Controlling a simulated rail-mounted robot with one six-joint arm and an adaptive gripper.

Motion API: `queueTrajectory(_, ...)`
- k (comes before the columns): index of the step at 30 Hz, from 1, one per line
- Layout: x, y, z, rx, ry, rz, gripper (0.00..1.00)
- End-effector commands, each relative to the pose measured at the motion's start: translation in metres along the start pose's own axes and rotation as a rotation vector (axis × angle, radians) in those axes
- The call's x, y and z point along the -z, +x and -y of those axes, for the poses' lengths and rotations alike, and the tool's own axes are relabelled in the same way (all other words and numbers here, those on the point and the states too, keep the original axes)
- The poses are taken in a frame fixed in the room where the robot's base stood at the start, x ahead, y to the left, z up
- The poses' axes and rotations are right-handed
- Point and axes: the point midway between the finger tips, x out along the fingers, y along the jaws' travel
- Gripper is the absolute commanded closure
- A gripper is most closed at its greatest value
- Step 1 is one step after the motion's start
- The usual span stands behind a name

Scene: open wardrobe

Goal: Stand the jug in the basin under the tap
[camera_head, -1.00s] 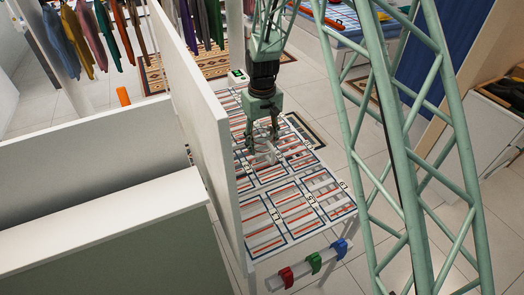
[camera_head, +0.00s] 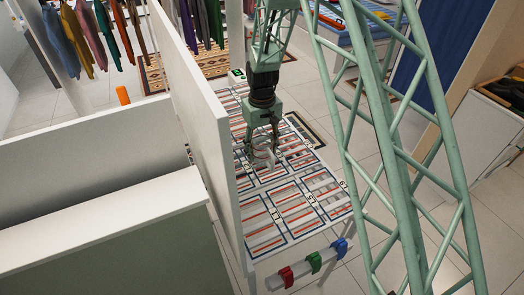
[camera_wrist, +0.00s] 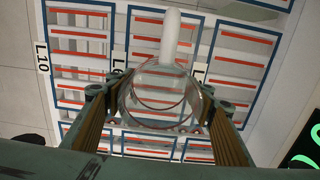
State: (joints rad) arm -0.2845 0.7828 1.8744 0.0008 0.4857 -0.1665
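The jug (camera_wrist: 158,98) is a clear, see-through vessel with a pale, rod-like part reaching toward the top of the wrist view. It also shows faintly in the head view (camera_head: 263,158), below my gripper (camera_head: 262,142) and over the slatted rack. In the wrist view, my gripper (camera_wrist: 158,105) has a finger on each side of the jug, and both appear to press against its sides. I cannot tell whether the jug touches the rack. No basin or tap can be made out.
The white rack (camera_head: 265,240) has blue-framed, numbered fields and red strips. A tall white panel (camera_head: 195,120) stands along its left side. Red, green and blue clips (camera_head: 314,262) sit on its front rail. Clothes (camera_head: 100,35) hang at the back left. Tiled floor is open on the right.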

Motion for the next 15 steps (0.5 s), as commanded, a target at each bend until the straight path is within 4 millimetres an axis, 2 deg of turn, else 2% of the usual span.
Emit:
queueTrajectory(3,0.0001,-0.0005,-0.0001,0.000,0.000,0.000,0.43)
queueTrajectory(15,0.0002,-0.0022,-0.0001,0.000,0.000,-0.001,0.43)
